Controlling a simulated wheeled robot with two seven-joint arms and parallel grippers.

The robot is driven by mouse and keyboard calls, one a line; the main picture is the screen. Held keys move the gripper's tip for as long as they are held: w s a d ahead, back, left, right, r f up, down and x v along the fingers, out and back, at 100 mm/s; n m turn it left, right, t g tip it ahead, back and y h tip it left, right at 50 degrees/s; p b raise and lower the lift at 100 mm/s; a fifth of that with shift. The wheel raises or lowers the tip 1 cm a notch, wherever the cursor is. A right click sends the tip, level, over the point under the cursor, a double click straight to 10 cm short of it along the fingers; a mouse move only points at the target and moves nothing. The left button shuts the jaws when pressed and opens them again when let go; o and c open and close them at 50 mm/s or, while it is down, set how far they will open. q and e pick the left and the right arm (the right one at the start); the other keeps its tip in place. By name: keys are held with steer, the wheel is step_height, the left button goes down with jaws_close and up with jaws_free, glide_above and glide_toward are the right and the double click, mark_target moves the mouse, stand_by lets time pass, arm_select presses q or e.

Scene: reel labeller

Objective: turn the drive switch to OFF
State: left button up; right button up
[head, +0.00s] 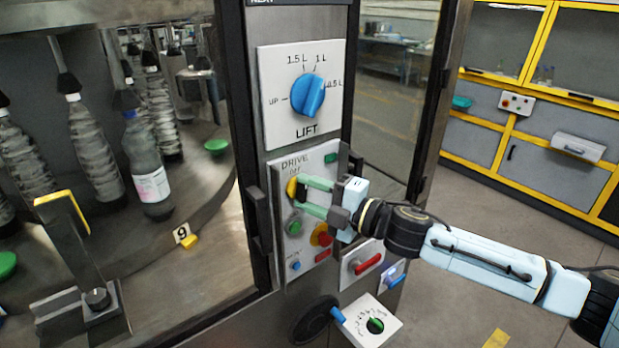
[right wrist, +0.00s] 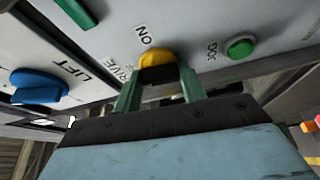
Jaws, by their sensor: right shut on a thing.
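The drive switch is a yellow knob (head: 292,188) at the upper left of the white DRIVE panel (head: 279,263). In the right wrist view the yellow knob (right wrist: 157,60) sits between the labels DRIVE and ON. My right gripper (head: 302,194) has its green fingers around the knob, shut on it. The fingers also show in the right wrist view (right wrist: 160,84), one at each side of the knob. The fingers and a dark part hide much of the knob, so I cannot tell its exact setting. My left gripper is not in view.
The blue LIFT knob (head: 308,95) is above the DRIVE panel. A green button (head: 294,225) and a red-and-yellow knob (head: 321,236) lie below the fingers. A red handle (head: 368,263) and a small dial box (head: 374,326) are lower right. Bottles (head: 148,165) stand behind the left frame.

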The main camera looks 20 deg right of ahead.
steer(key=shift+n+p, duration=0.7)
steer(key=shift+p, duration=0.15)
steer(key=o, duration=1)
steer(key=shift+r+b+v, duration=0.1)
steer(key=shift+b+v, duration=1.4)
steer(key=shift+v, duration=1.85)
steer(key=shift+r+b+v, duration=0.15)
steer(key=shift+b+v, duration=1.3)
steer(key=shift+v, duration=1.9)
steer(key=shift+r, duration=0.1)
